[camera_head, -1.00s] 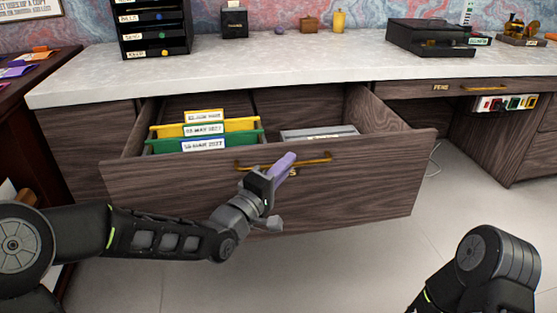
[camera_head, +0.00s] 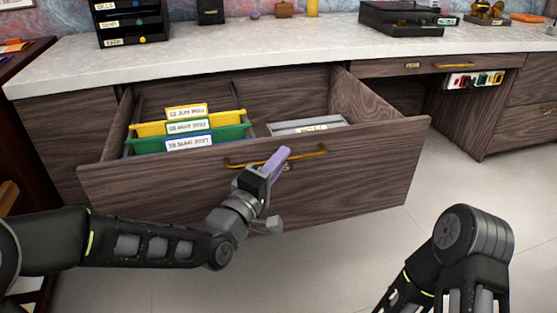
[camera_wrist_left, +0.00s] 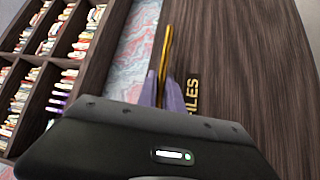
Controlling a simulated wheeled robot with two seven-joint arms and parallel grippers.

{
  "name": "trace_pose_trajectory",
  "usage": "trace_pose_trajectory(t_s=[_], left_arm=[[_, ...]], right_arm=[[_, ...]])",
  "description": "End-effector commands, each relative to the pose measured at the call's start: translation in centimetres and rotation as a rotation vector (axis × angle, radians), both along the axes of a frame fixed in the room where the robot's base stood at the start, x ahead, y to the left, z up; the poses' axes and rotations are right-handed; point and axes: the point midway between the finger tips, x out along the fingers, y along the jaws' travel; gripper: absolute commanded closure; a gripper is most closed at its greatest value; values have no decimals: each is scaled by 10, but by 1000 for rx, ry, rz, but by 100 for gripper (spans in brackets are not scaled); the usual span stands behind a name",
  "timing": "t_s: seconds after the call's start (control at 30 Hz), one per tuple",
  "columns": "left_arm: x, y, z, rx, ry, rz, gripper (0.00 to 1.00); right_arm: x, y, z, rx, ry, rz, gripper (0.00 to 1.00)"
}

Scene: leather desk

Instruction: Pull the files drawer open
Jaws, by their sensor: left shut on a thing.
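The files drawer (camera_head: 350,180) stands far out from the desk, with a dark wood front and a long brass handle (camera_head: 310,153). Inside it are yellow and green hanging folders with date labels (camera_head: 187,127) and a grey tray (camera_head: 305,124). My left gripper (camera_head: 279,160), with purple fingers, is shut on the handle near its middle. In the left wrist view the fingers (camera_wrist_left: 163,95) close around the brass handle (camera_wrist_left: 166,50), beside the gold letters "ILES" (camera_wrist_left: 187,105). My right arm shows at the lower right, but its gripper is out of view.
The pale stone desktop (camera_head: 260,55) holds a black letter organizer (camera_head: 133,25) and a black box (camera_head: 400,18). A closed drawer (camera_head: 440,63) with a brass handle is at the right. Pale floor (camera_head: 330,260) lies clear before the drawer.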

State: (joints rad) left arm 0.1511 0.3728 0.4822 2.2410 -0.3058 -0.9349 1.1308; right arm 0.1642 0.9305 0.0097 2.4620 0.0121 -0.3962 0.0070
Motion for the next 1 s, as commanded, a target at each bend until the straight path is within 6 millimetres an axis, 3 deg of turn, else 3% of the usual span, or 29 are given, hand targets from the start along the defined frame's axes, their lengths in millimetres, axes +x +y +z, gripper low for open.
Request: trace_pose_trajectory(t_s=[0.07, 0.1, 0.2, 0.57, 1.0], left_arm=[[0, 1, -2, 1, 4, 1, 100], [0, 1, -2, 0, 4, 1, 88], [0, 1, -1, 0, 4, 1, 80], [-4, 3, 0, 0, 1, 1, 80], [-57, 36, -9, 1, 3, 3, 80]], right_arm=[[0, 0, 0, 0, 0, 0, 64], [0, 0, 0, 0, 0, 0, 64], [0, 0, 0, 0, 0, 0, 64], [0, 0, 2, 0, 1, 0, 64], [-3, 1, 17, -3, 3, 3, 64]])
